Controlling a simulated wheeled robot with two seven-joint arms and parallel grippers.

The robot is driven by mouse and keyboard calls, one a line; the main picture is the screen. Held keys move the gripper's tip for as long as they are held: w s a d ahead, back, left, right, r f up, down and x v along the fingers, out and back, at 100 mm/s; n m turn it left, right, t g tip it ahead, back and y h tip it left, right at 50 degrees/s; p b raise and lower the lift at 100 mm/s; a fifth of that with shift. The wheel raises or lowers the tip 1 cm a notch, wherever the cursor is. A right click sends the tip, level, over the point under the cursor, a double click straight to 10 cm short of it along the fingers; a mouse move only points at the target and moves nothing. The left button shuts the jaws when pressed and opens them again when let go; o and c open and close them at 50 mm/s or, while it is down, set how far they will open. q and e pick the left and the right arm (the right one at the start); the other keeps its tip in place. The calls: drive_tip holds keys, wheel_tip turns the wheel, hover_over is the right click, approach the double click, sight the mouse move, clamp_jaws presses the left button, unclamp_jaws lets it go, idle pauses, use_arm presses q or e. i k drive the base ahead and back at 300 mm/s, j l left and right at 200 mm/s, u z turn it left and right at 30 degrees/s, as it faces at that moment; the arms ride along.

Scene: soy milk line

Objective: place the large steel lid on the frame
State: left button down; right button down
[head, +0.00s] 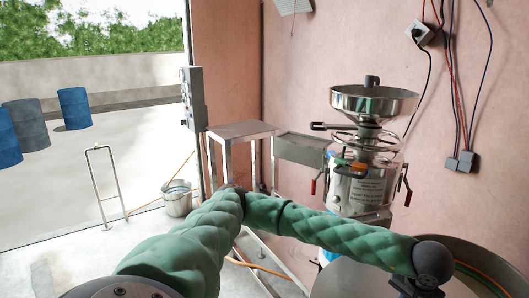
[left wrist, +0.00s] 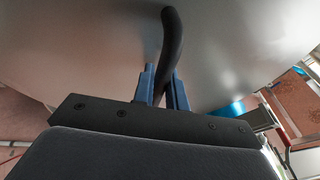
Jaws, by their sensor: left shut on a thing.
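The large steel lid (head: 350,281) is a wide grey disc at the bottom right of the head view, partly cut off. Its underside or top fills much of the left wrist view (left wrist: 85,45), with a curved black handle (left wrist: 171,40). My left gripper (head: 418,288) is shut on that handle; its blue fingers (left wrist: 164,88) sit on either side of it. A slim steel frame (head: 101,185) stands on the floor at the left, an upright shape with a crossbar. My right gripper is not in view.
A round steel vessel rim (head: 455,244) curves behind the lid. A steel grinder (head: 362,185) with a funnel top stands beyond. A steel table (head: 241,130) stands by the wall, a bucket (head: 177,199) on the floor. Blue barrels (head: 73,108) stand outside. Floor near the frame is mostly clear.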

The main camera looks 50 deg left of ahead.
sight(239, 128)
drive_tip(key=j, duration=1.65)
drive_tip(key=j+u, duration=0.1)
drive_tip(key=j, duration=1.55)
drive_tip(key=i, duration=0.1)
